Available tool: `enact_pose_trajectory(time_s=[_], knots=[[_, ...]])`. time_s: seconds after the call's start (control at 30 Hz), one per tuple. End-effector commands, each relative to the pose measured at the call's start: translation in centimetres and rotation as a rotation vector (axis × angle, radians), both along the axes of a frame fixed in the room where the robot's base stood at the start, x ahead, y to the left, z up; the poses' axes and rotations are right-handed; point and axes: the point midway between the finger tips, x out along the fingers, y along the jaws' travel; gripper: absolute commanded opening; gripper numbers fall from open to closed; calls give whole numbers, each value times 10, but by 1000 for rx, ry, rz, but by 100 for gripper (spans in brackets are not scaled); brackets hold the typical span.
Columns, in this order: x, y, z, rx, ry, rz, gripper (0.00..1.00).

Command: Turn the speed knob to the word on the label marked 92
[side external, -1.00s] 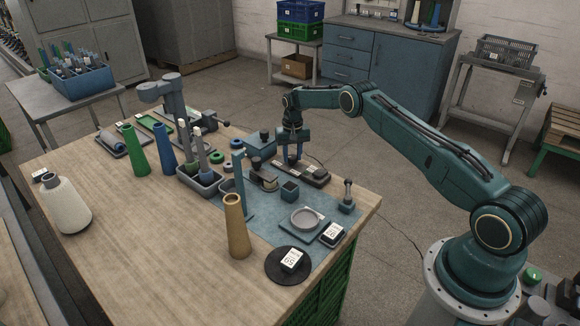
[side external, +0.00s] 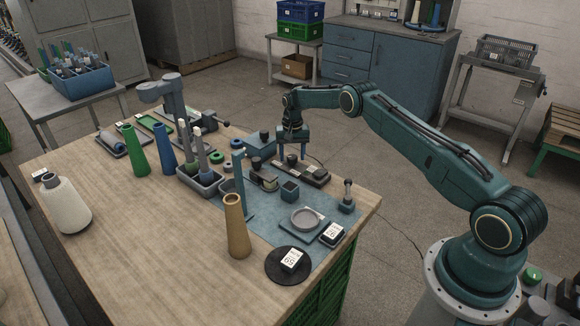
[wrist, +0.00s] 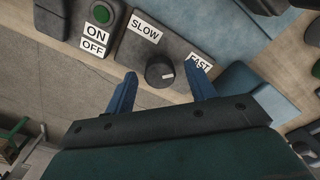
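The black speed knob (wrist: 160,71) sits on a grey control box (wrist: 185,50) in the wrist view. My gripper (wrist: 163,82) is open, with one blue finger on each side of the knob and visible gaps between. In the side view my gripper (side external: 292,156) points down over the box (side external: 303,173). I cannot make out a label marked 92.
A green button with ON and OFF labels (wrist: 96,28) is left of the knob. In the side view, a tan cone (side external: 236,228), a grey dish (side external: 306,218) and labelled black pieces (side external: 332,233) stand on the bench.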

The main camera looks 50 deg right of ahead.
Motion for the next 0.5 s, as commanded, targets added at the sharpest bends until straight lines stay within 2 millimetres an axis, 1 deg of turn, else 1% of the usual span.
enact_pose_trajectory(time_s=[0.27,0.37,0.5], knots=[[-1,0,0,1,2,2,55],[-1,0,3,1,2,2,55],[0,0,14,1,1,2,55]])
